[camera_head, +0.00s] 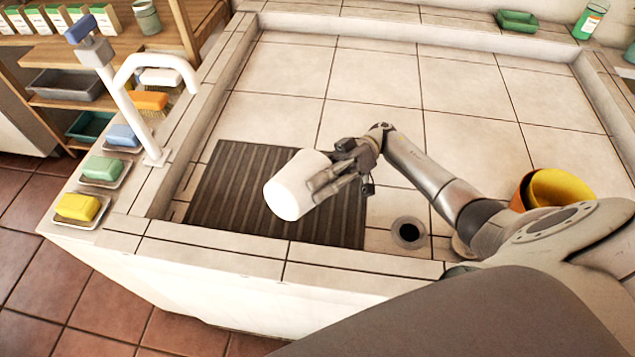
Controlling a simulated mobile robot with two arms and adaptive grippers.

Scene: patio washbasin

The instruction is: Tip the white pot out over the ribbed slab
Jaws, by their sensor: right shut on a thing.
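The white pot (296,185) is in the middle of the head view, above the dark ribbed slab (226,185). It is tilted well over, with one end toward the lower left. My right gripper (322,183) is shut on the pot from its right side. I cannot see into the pot or tell whether anything is inside it. The ribbed slab lies flat on the basin's tiled floor, and the pot and gripper hide part of it. My left gripper does not show.
A drain hole (409,232) lies right of the slab. Orange and yellow pots (559,188) stand at the right, partly behind my arm. A white tap (150,110) rises at the left rim, near several soaps on dishes. The back basin floor is clear.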

